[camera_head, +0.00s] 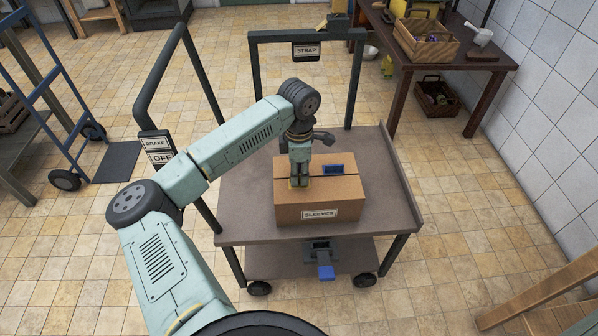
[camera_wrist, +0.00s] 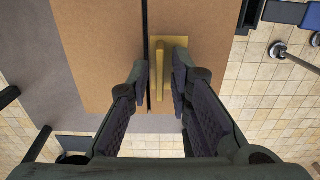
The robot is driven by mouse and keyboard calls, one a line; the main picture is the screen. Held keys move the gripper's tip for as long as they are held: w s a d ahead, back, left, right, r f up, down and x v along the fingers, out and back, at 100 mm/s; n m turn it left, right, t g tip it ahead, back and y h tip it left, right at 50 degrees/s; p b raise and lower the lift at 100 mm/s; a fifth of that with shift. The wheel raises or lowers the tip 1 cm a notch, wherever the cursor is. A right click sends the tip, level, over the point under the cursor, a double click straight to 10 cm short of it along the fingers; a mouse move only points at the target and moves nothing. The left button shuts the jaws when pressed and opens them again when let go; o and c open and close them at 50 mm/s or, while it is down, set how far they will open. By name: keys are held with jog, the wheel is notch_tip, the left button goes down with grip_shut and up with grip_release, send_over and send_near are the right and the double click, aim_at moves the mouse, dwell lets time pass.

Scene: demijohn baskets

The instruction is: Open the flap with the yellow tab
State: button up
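A brown cardboard box (camera_head: 322,200) labelled SLEEVES sits on the cart, its top flaps lying flat with a dark seam between them. In the wrist view, the yellow tab (camera_wrist: 160,68), a raised bar on a yellow plate, is on the flap just right of the seam. My gripper (camera_wrist: 162,62) points down at the box top with its fingers apart, one on each side of the yellow bar. I cannot tell whether either finger touches it. In the head view my gripper (camera_head: 300,184) largely hides the yellow tab.
The grey-brown cart (camera_head: 245,205) has a raised lip at right and tall dark frames at left and back, with BRAKE, OFF (camera_head: 160,150) and STRAP (camera_head: 306,50) signs. A blue pedal (camera_head: 326,272) is low in front. Cart top beside the box is clear.

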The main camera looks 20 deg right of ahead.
grip_shut()
dwell(0.6)
